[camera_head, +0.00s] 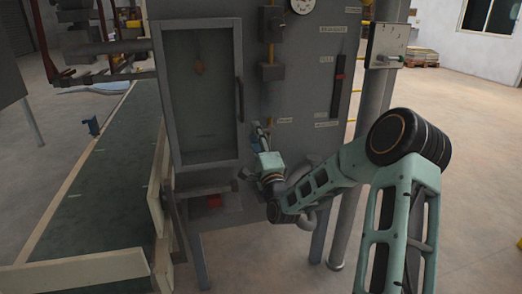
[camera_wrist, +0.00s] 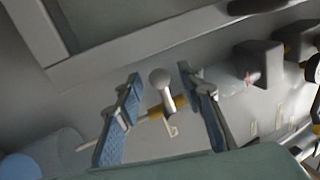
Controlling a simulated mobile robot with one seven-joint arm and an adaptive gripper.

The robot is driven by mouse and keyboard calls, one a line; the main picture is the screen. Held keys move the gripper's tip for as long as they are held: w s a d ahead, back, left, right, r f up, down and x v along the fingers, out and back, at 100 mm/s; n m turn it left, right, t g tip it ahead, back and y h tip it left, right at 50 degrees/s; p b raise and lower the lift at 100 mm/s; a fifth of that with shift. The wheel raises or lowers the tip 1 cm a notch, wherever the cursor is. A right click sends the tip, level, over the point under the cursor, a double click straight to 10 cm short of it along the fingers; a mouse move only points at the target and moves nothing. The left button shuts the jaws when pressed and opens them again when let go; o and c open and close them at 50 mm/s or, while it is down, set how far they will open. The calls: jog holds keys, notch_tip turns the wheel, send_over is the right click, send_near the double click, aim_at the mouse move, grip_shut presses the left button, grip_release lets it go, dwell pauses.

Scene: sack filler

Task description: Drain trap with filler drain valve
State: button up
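In the wrist view, a small valve handle (camera_wrist: 164,90) with a round pale knob points out from a brass-coloured fitting on the grey machine front. It lies between the two blue-padded fingers of my gripper (camera_wrist: 159,76), which are spread apart with gaps on both sides. I cannot tell how deep the handle sits between the fingers. In the head view, my gripper (camera_head: 262,133) is at the machine front, just right of the door's lower right corner and beside a small label. The handle is too small and hidden there to make out.
A pipe post (camera_head: 348,215) stands right. A green conveyor (camera_head: 105,190) lies left. Floor at right is open.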

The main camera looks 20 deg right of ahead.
jog(key=v, duration=1)
